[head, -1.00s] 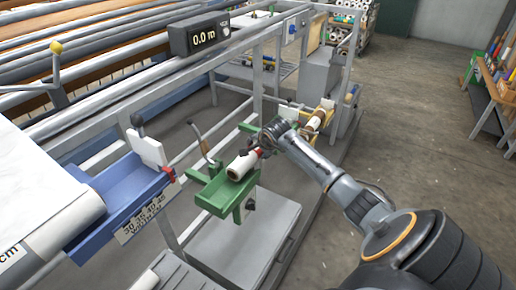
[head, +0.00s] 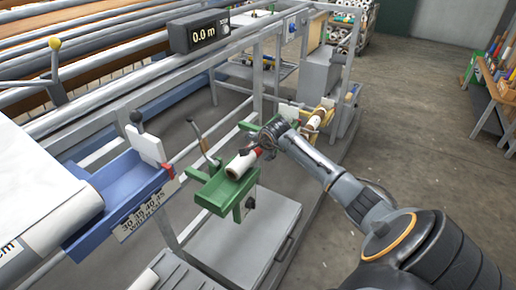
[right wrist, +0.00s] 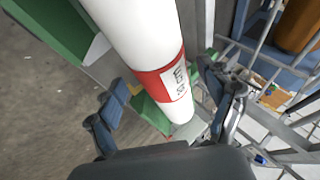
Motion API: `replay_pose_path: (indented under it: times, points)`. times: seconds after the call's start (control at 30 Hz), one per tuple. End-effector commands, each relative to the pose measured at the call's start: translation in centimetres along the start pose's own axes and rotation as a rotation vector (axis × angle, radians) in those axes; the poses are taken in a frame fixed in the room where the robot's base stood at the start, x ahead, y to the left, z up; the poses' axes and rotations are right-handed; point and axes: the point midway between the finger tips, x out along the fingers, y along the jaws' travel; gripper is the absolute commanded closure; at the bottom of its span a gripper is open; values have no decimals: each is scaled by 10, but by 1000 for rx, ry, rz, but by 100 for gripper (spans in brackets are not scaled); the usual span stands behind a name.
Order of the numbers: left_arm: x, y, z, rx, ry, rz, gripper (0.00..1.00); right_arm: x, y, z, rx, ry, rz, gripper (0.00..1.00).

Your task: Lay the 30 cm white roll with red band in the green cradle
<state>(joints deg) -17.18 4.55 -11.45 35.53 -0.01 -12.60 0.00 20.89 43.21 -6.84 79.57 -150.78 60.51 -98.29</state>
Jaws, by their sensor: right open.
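The white roll with the red band (head: 241,165) lies lengthwise in the green cradle (head: 216,196), its near end showing a brown core. In the right wrist view the roll (right wrist: 138,32) runs between my fingers, and its red band (right wrist: 165,82) carries a white label with small print. My right gripper (head: 264,149) is at the roll's far end in the head view. In the right wrist view my right gripper (right wrist: 168,115) is open, with a finger on either side of the roll and gaps beside it. The green cradle (right wrist: 50,28) shows there beside the roll. My left gripper is not in view.
A blue tray (head: 122,195) with a width label stands left of the green cradle. A yellow cradle (head: 318,123) with another roll lies beyond my right wrist. A grey cabinet (head: 247,240) stands below. Open floor (head: 420,130) lies to the right.

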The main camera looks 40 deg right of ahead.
Motion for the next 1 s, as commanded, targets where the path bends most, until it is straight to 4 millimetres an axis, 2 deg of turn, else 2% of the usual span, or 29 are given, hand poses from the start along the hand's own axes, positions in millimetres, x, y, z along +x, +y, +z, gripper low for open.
replay_pose_path:
  times: [0.17, 0.27, 0.37, 0.8, 1.0]
  points:
    - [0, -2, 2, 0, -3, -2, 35, 0, 2, 1, -1, -1, 4, 19]
    - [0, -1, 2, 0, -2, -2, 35, -7, 1, 0, -2, 0, 2, 19]
    - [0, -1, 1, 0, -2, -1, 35, -20, 1, 0, -5, 2, 2, 19]
    - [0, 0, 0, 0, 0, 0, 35, -102, 1, 0, -5, 2, 1, 19]
    - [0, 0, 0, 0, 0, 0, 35, -118, 0, 0, -1, 0, 1, 19]
